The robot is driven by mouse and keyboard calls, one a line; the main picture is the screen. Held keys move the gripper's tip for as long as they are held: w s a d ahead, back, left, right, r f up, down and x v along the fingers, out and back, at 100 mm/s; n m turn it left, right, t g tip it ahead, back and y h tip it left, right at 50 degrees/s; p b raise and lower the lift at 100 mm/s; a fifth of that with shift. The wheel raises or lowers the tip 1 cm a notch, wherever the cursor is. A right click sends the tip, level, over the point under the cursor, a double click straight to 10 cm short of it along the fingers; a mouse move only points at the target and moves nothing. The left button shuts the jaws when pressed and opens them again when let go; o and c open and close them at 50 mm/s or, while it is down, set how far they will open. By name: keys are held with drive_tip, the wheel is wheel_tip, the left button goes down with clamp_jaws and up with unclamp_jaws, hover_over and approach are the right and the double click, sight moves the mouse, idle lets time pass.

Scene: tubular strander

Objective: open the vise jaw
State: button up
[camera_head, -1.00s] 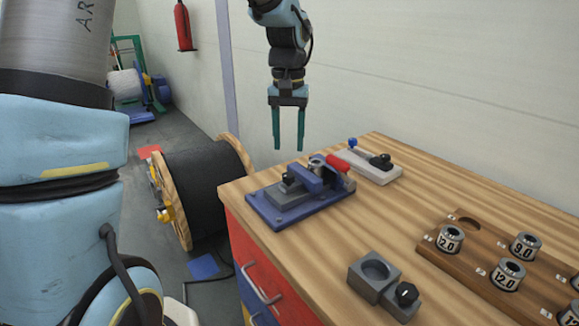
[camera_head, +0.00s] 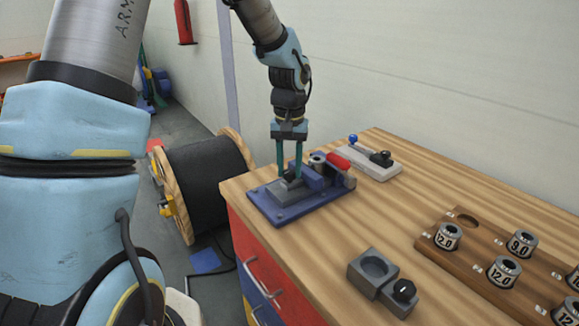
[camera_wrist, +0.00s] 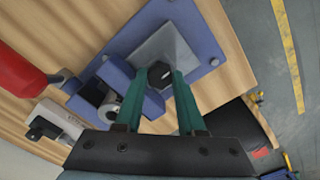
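The vise (camera_head: 312,197) is a blue base plate with a grey sliding block (camera_head: 278,192), a raised blue body and a red handle (camera_head: 338,163). It stands at the bench's far left corner. My gripper (camera_head: 290,177) points down over the grey block, its two green fingers on either side of the block's small black knob (camera_wrist: 160,74). In the wrist view the fingertips (camera_wrist: 160,80) are very close to the knob. I cannot tell whether they press on it. In the head view the fingers partly hide the knob and the block.
A grey fixture with a blue-tipped lever (camera_head: 369,162) stands behind the vise. A grey holder with a black knob (camera_head: 382,282) is nearer the front. A wooden rack (camera_head: 473,260) with labelled dies is at the right. A black cable reel (camera_head: 207,180) stands left of the bench.

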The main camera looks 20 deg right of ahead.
clamp_jaws()
idle(1.1)
